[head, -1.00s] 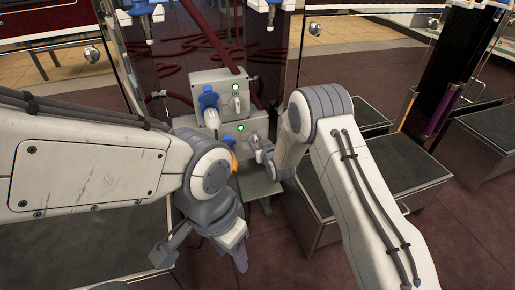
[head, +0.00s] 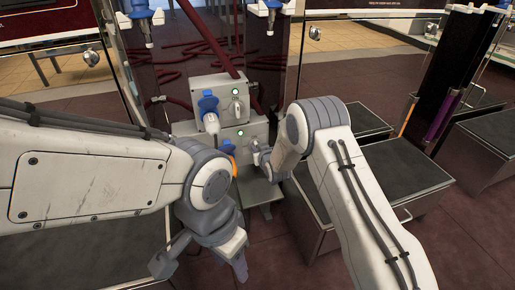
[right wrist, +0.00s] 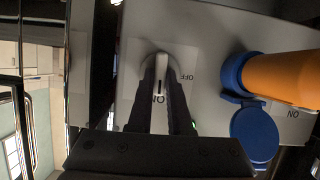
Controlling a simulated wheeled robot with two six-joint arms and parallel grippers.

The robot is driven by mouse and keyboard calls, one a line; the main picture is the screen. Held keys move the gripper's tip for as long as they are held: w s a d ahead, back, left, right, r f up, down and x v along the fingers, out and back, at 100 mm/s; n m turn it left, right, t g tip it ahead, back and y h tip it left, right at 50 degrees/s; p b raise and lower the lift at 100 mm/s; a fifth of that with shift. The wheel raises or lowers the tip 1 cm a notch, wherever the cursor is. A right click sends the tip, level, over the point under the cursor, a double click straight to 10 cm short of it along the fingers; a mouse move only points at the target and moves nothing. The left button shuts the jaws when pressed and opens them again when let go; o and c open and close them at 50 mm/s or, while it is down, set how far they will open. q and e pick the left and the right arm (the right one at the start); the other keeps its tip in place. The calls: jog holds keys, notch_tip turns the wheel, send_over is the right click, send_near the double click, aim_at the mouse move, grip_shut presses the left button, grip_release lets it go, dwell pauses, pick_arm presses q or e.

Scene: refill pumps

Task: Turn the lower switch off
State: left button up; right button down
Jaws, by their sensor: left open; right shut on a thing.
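The lower switch box (head: 259,128) has a lit green light (head: 240,133). In the right wrist view its switch (right wrist: 161,66) is a pale knob. An ON label lies below the knob and an OFF label to its right; the knob's dark mark points towards ON. My right gripper (right wrist: 161,88) is shut on the knob, one dark finger on each side. My left gripper (head: 207,264) is open and empty, low in front of the boxes.
An orange plug (right wrist: 283,78) sits in the lower box's blue socket, beside the right gripper. Dark-topped steps (head: 400,167) stand at right.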

jog(key=n+t+h+p, duration=0.1)
jog(key=n, duration=0.3)
jog(key=n+t+h+p, duration=0.1)
jog(key=n+t+h, duration=0.1)
jog(key=n, duration=0.2)
jog(key=a+f+n+t+h+p, duration=0.1)
jog(key=n+t+h, duration=0.1)
jog(key=n, duration=0.3)
jog(key=shift+s+f, duration=0.1)
jog(key=shift+s, duration=0.05)
dwell(0.5)
dwell(0.4)
jog(key=c, duration=0.8)
grip_release()
jog(key=shift+c, duration=0.2)
